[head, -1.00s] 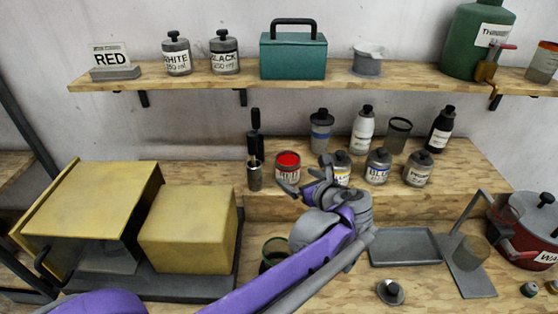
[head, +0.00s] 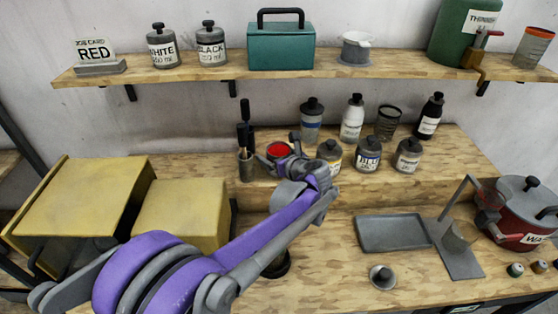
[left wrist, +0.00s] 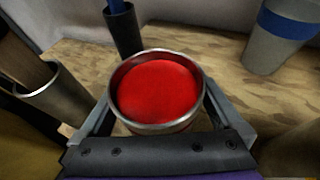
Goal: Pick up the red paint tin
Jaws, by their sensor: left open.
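The red paint tin (head: 278,150), open with red paint inside, stands on the raised wooden step at the back of the bench. In the head view my left gripper (head: 284,162) is at the tin and hides its front. In the left wrist view the tin (left wrist: 158,92) fills the middle, upright, with the fingers of my left gripper (left wrist: 160,112) open on either side of it. I cannot tell whether either finger touches the tin. My right gripper is not in view.
A brush pot (head: 246,166) stands close left of the tin. A blue-banded bottle (head: 311,122) and a yellow-labelled tin (head: 329,153) stand to its right. A wooden shelf (head: 200,77) runs above. A grey tray (head: 392,234) lies on the lower bench.

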